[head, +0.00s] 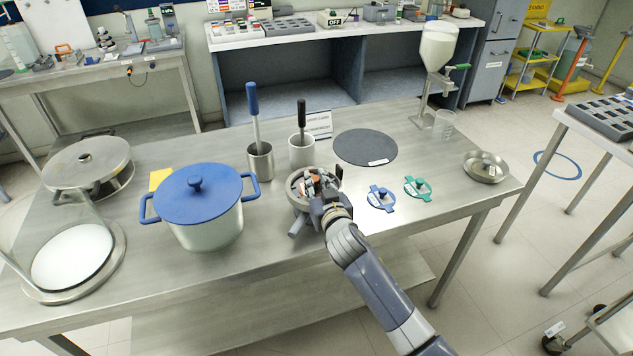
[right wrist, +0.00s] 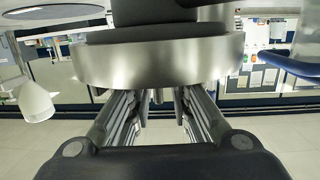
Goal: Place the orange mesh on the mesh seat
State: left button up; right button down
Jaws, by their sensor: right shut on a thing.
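My right gripper (head: 322,186) is at the round metal holder (head: 297,203) in the middle of the table, shut on the orange mesh (head: 316,178). Only small orange parts of the mesh show beside the fingers; the rest is hidden. I cannot tell whether the mesh touches the seat, which I take to be this holder. In the right wrist view, my fingers (right wrist: 163,110) reach forward below a broad shiny metal ring (right wrist: 160,58). A blue mesh (head: 381,197) and a green mesh (head: 417,187) lie flat to the right. My left gripper is out of view.
A blue-lidded pot (head: 205,215) stands left of the holder. Two cups (head: 261,162) (head: 302,150) with upright handled tools stand behind it. A dark round mat (head: 365,147), a dispenser (head: 436,60) and a metal dish (head: 485,168) are to the right. The front right tabletop is clear.

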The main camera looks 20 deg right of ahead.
jog(key=shift+f, duration=0.1)
jog(key=c, duration=1.4)
grip_release()
jog(key=shift+c, duration=0.2)
jog(key=shift+s, duration=0.15)
jog(key=s+r+b, duration=0.1)
jog(key=s+r, duration=0.1)
jog(key=s, duration=0.9)
jog(key=shift+s+a+b, duration=0.15)
jog(key=shift+s+b, duration=0.15)
jog(key=shift+b, duration=0.05)
